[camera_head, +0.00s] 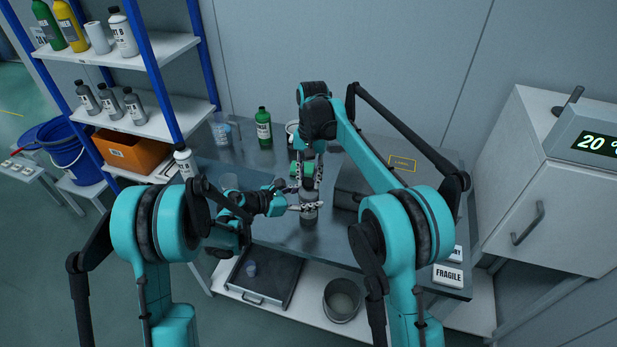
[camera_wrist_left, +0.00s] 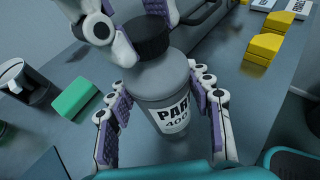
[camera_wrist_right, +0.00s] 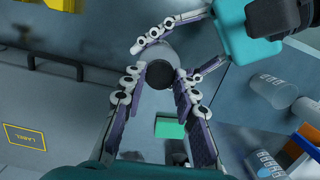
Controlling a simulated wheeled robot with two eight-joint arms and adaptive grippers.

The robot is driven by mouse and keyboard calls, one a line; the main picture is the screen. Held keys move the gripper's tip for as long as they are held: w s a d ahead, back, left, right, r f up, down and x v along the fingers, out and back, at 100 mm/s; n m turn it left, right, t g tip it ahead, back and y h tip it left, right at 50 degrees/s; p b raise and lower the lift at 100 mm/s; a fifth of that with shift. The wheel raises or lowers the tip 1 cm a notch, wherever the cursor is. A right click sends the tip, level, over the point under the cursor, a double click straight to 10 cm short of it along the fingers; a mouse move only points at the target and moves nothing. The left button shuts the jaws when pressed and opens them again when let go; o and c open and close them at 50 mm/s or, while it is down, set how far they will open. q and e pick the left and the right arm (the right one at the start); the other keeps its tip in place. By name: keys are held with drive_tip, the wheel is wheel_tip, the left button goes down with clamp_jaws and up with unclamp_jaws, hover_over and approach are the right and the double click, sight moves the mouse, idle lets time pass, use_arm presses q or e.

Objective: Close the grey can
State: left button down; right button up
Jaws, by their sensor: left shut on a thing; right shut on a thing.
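The grey can (camera_head: 308,213) stands upright on the dark table. Its label reads "PART 400" in the left wrist view (camera_wrist_left: 158,85). A black cap (camera_wrist_left: 147,36) sits on top of the can; I cannot tell how tight it is. My left gripper (camera_head: 305,206) is shut around the can's body from the side, one finger on each side. My right gripper (camera_head: 307,184) comes down from above and is shut on the cap, which also shows between its fingers in the right wrist view (camera_wrist_right: 160,74).
A green block (camera_wrist_left: 75,96) lies near the can. A green bottle (camera_head: 263,128) stands at the back. A dark case (camera_wrist_right: 50,110) with a yellow label lies beside the can. Yellow blocks (camera_wrist_left: 262,48) lie farther off. Shelves with bottles (camera_head: 125,50) stand at left.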

drive_tip(key=m, duration=0.5)
drive_tip(key=shift+d+y, duration=0.1)
drive_tip(key=shift+y, duration=0.2)
drive_tip(key=m+t, duration=0.1)
drive_tip(key=m, duration=0.6)
drive_tip(key=shift+s, duration=0.15)
drive_tip(key=m+t, duration=0.1)
drive_tip(key=m, duration=1.1)
drive_tip(key=shift+s+m, duration=0.1)
drive_tip(key=shift+m, duration=0.3)
drive_tip(key=o, duration=0.8)
drive_tip(key=shift+c, duration=0.2)
wheel_tip(320, 180, up, 12)
drive_tip(key=s, duration=0.1)
drive_tip(key=shift+d, duration=0.45)
drive_tip(key=shift+f, duration=0.1)
